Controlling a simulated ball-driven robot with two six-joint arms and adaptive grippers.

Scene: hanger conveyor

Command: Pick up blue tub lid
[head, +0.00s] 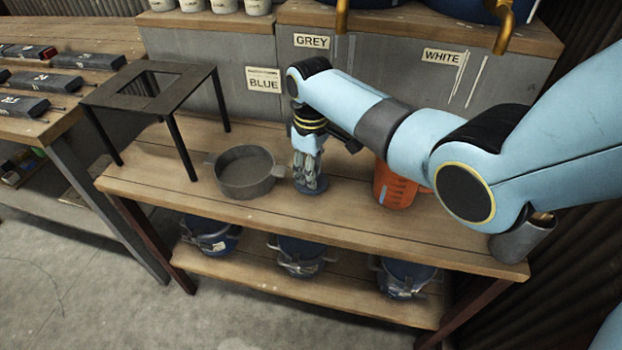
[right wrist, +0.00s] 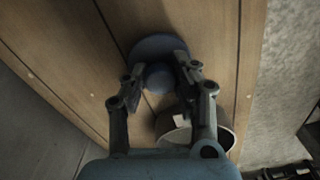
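The blue tub lid (head: 311,190) is a small round blue-grey disc with a knob, lying flat on the wooden bench. In the right wrist view the lid (right wrist: 156,44) shows beyond the fingertips. Its round knob (right wrist: 159,77) is between the two fingers. My right gripper (head: 308,172) points down over the lid, fingers spread either side of the knob (right wrist: 161,85). Whether the fingers touch the knob cannot be made out. My left gripper is not in view.
A grey round pan (head: 245,187) stands just left of the lid, and an orange jug (head: 392,190) to the right, partly behind my arm. A black stand (head: 153,88) is further left. Blue tubs (head: 302,256) sit on the lower shelf. The front bench strip is clear.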

